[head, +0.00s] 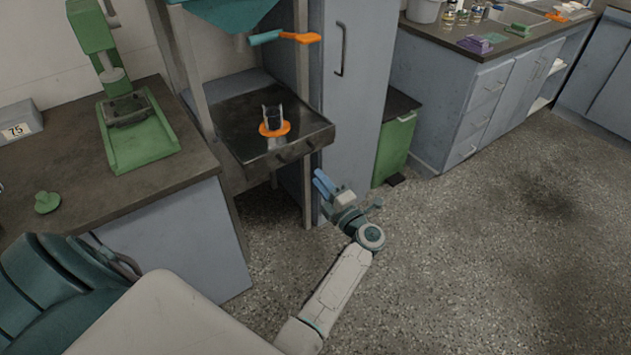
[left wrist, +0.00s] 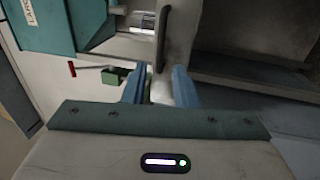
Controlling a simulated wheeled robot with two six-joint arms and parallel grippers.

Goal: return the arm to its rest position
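My left gripper (head: 322,183) has two blue fingers. In the head view it is held out over the open floor, in front of the tall blue-grey cabinet and to the right of the dark shelf. In the left wrist view the left gripper (left wrist: 159,82) shows its fingers spread apart with a gap between them. I see nothing held in the gap; pale and green background shows through it. My right gripper is in neither view.
A dark shelf (head: 235,112) bears a black cup-like part on an orange disc (head: 275,130). A green press (head: 140,140) stands on the left bench (head: 95,185). The tall cabinet (head: 343,120) is close behind the gripper. Speckled floor (head: 480,250) at right is clear.

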